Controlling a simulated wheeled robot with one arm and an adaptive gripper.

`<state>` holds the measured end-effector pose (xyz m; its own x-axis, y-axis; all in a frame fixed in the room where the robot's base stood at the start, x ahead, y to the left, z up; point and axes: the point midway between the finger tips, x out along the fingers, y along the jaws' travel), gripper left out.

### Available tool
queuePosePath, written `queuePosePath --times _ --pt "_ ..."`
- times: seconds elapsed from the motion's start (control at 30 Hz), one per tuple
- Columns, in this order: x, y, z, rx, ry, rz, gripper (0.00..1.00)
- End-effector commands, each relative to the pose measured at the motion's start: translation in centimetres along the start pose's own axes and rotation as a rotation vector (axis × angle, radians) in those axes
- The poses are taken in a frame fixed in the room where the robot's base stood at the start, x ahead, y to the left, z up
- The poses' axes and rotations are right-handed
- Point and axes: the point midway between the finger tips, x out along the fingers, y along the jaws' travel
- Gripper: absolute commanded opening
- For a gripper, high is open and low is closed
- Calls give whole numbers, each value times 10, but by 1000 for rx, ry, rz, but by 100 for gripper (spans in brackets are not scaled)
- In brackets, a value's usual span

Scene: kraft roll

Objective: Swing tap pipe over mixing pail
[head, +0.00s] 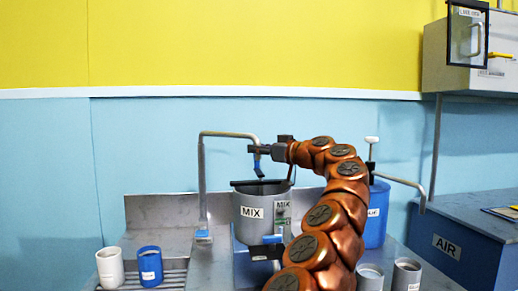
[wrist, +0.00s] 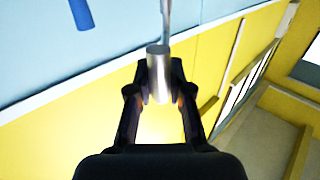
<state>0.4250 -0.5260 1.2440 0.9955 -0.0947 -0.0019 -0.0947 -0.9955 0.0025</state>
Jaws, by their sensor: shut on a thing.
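The tap pipe (head: 228,134) is a thin grey metal tube that rises from a post with a blue base and arches right. The grey mixing pail (head: 250,226), labelled MIX, stands upright below that tip. In the head view the tip appears above the pail's dark rim; the exact depth is hard to judge. My gripper (head: 260,151) is shut on the pipe near its downward end. In the wrist view a shiny metal tube (wrist: 158,68) sits between both fingers of my gripper (wrist: 158,88).
A white cup (head: 110,267) and a blue cup (head: 150,263) stand front left. A blue container (head: 377,220) with a white-topped pump and side spout (head: 402,181) stands right of my arm. Two grey cups (head: 406,274) are front right. A blue AIR cabinet (head: 455,252) lies further right.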

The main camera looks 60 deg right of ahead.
Motion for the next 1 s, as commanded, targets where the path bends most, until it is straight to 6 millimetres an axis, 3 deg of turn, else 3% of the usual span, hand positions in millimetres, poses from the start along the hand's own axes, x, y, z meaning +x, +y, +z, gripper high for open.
queuePosePath --times 0.47,0.5,0.73,1.0 --pt "-2 3 -6 -3 12 12 0" --pt "-2 4 -6 -3 12 12 21" --pt "-2 3 -4 -2 8 8 45" --pt "0 1 -2 -1 4 4 45"
